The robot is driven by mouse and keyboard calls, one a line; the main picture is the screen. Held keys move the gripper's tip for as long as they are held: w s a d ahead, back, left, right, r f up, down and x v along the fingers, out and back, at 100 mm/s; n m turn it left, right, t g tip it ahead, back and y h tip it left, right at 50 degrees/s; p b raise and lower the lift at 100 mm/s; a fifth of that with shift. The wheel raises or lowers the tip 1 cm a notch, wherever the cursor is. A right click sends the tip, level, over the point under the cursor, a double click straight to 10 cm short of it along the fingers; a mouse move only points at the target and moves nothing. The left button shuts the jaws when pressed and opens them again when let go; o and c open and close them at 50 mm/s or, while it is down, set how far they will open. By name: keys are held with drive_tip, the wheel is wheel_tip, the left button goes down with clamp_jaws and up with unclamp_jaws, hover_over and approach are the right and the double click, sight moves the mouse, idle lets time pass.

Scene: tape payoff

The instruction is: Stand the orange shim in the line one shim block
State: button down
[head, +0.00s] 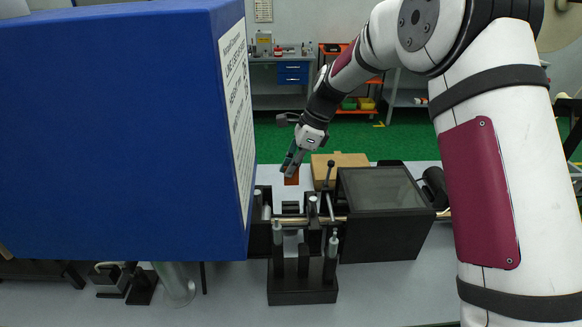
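My gripper (289,171) hangs from the arm in the middle of the head view, pointing down and a little left. An orange piece (293,180), which looks like the orange shim, shows right at its fingertips. The fingers overlap it in the picture; I cannot tell whether they grip it or are only in front of it. The finger gap is too small to make out. A tan block (345,161) lies on the bench to the right of the fingertips, partly hidden by a black-knobbed lever. No label shows which shim block belongs to line one.
A large blue cabinet (120,130) with a white notice fills the left and hides the bench behind it. A black machine with a rod (335,218) and a dark box (385,210) stand in front of the gripper. The grey bench (400,295) is bare at front right.

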drive_tip(key=shift+w+f+b, duration=1.45)
drive_tip(key=shift+f+b, duration=0.35)
drive_tip(key=shift+f, duration=1.3)
drive_tip(key=shift+w+f+b, duration=1.5)
drive_tip(key=shift+f+b, duration=0.35)
drive_tip(key=shift+f, duration=1.25)
drive_tip(key=shift+w+f+b, duration=1.45)
drive_tip(key=shift+f+b, duration=0.35)
drive_tip(key=shift+f, duration=1.3)
drive_tip(key=c, duration=1.7)
unclamp_jaws()
drive_tip(key=shift+v, duration=5.95)
